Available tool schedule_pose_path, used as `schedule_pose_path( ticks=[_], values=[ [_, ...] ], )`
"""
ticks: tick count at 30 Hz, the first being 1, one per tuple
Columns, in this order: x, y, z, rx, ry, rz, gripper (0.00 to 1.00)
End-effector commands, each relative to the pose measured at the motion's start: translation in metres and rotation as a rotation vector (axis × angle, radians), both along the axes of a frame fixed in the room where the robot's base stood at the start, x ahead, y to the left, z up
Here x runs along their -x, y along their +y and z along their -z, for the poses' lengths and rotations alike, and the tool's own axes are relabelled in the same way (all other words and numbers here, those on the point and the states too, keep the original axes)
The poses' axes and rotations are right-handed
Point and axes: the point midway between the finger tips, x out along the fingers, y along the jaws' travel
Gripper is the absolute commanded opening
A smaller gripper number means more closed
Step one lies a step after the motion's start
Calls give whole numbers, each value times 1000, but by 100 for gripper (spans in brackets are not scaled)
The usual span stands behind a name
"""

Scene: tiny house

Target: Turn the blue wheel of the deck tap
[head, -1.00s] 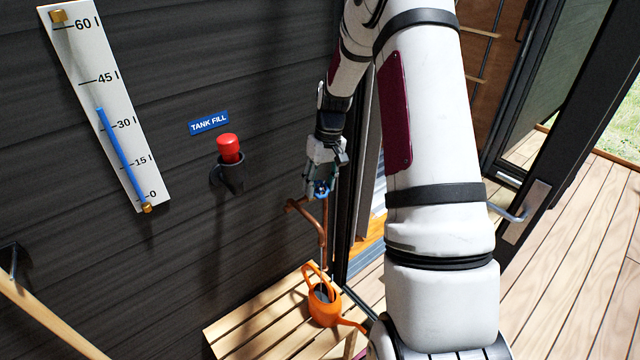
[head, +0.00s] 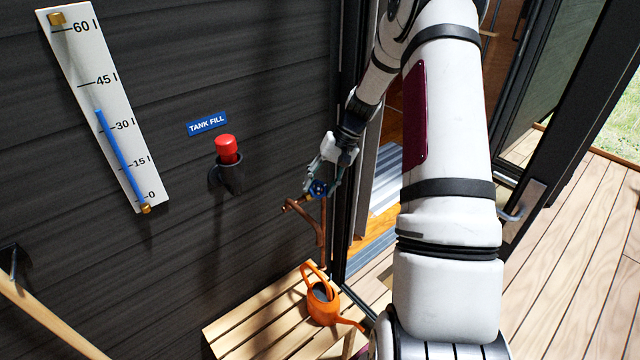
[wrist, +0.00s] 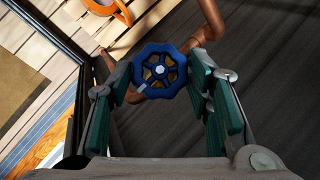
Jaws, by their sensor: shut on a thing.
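The blue wheel (head: 318,188) sits on top of the copper deck tap (head: 322,225) beside the dark wall. In the wrist view the blue wheel (wrist: 160,71) lies between the fingertips of my gripper (wrist: 160,78), with the copper pipe (wrist: 208,22) behind it. My gripper (head: 323,178) is shut on the wheel, one finger on either side of it. In the head view the fingers cover part of the wheel.
An orange watering can (head: 322,303) stands on a slatted wooden bench (head: 245,322) below the tap. A red-capped tank fill (head: 227,150) and a level gauge (head: 105,105) are on the wall to the left. A doorway opens to the right.

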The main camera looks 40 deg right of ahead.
Motion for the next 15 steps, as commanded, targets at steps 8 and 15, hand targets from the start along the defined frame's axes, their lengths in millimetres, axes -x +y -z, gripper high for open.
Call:
schedule_pose_path(
  ticks=[8, 15],
  values=[
    [0, 0, 0, -5, 0, 8, 18],
    [0, 0, 0, -5, 0, 7, 66]
  ],
)
